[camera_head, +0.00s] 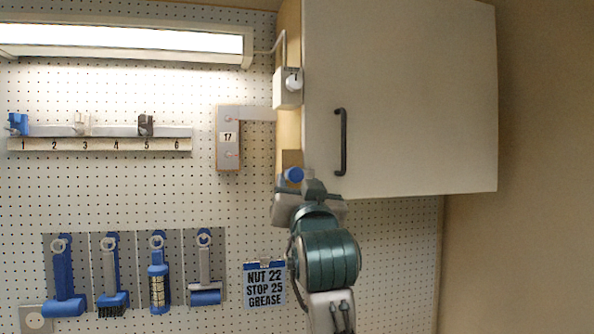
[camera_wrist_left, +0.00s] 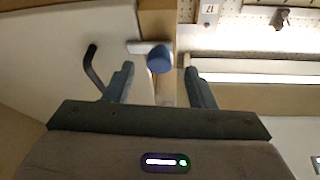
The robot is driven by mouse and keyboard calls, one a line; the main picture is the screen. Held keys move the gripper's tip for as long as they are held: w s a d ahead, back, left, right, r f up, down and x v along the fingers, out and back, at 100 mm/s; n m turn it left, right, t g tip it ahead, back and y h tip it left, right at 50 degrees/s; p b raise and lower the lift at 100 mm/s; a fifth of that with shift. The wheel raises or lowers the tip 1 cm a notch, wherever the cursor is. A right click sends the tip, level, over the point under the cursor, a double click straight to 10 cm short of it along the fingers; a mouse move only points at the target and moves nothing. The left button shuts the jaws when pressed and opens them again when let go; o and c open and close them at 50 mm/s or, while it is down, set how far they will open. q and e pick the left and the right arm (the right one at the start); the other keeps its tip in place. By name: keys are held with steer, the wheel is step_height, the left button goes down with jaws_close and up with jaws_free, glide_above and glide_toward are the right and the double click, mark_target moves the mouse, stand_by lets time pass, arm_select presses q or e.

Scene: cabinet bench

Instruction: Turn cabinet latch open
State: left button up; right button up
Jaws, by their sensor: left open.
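The cabinet (camera_head: 400,95) hangs on the wall with its pale door shut. The latch has a blue knob (camera_head: 293,175) at the lower left edge of the cabinet. In the left wrist view the blue knob (camera_wrist_left: 159,60) lies between and just beyond my fingertips, with a pale metal bar (camera_wrist_left: 138,46) reaching left from it towards the door. My left gripper (camera_head: 308,192) is open, close to the knob, with a gap on both sides. In the head view it partly hides the latch area. My right gripper is not in view.
A black door handle (camera_head: 343,142) stands out right of the latch. A white switch box with a knob (camera_head: 288,88) sits on the cabinet side. A bracket marked 17 (camera_head: 228,138) is to the left. Blue tools (camera_head: 158,275) and a sign (camera_head: 265,285) hang lower left.

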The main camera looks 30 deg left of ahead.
mark_target(302, 174)
arm_select(q)
steer(key=shift+p+x, duration=0.35)
steer(key=shift+x, duration=0.75)
steer(key=shift+w+a+r, duration=0.15)
steer(key=shift+w+a, duration=0.1)
steer(key=c, duration=1)
steer(key=shift+o, duration=0.2)
